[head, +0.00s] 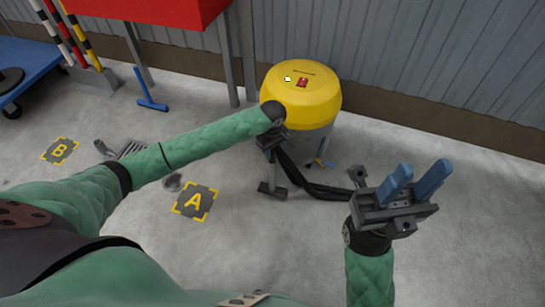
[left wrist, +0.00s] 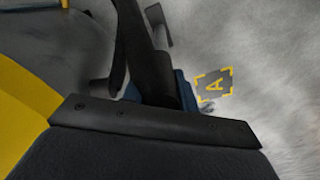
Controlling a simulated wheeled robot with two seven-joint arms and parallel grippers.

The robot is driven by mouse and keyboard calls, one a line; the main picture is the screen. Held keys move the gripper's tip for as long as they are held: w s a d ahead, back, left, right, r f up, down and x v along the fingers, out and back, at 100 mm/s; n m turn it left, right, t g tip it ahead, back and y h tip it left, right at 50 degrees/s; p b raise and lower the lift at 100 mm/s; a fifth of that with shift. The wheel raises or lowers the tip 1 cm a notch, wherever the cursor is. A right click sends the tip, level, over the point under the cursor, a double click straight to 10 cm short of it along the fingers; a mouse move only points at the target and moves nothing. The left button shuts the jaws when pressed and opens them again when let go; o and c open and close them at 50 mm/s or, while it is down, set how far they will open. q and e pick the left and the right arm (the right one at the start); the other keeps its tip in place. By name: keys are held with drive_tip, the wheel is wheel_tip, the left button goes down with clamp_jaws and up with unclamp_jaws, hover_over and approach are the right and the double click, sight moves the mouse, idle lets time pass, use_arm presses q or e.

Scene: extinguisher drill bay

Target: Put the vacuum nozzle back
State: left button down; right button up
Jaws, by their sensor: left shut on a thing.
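The vacuum (head: 300,95) is a drum with a yellow lid and grey body, standing by the wall in the head view. My left gripper (head: 270,143) is at its near left side, shut on the dark vacuum nozzle (head: 272,188). The nozzle's flat foot hangs below the gripper, and I cannot tell if it touches the floor. The dark tube (left wrist: 140,35) and a blue finger beside it show in the left wrist view; the grip is partly hidden. A black hose (head: 320,189) runs to the right. My right gripper (head: 414,180) is open and empty, with its blue fingers apart.
Floor marks A (head: 195,201) and B (head: 60,150) lie to the left. A grey toothed object (head: 128,149) and a blue T-shaped tool (head: 150,101) lie there too. A red-topped stand (head: 150,10) and striped poles (head: 65,35) are behind. The right floor is clear.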

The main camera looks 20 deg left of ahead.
sight(272, 170)
use_arm(q)
wheel_tip(272, 170, down, 3)
drive_tip(key=shift+r+b, duration=0.2)
drive_tip(key=shift+b, duration=0.2)
drive_tip(key=shift+f, duration=0.2)
drive_tip(key=shift+r, duration=0.1)
drive_tip(key=c, duration=1.1)
unclamp_jaws()
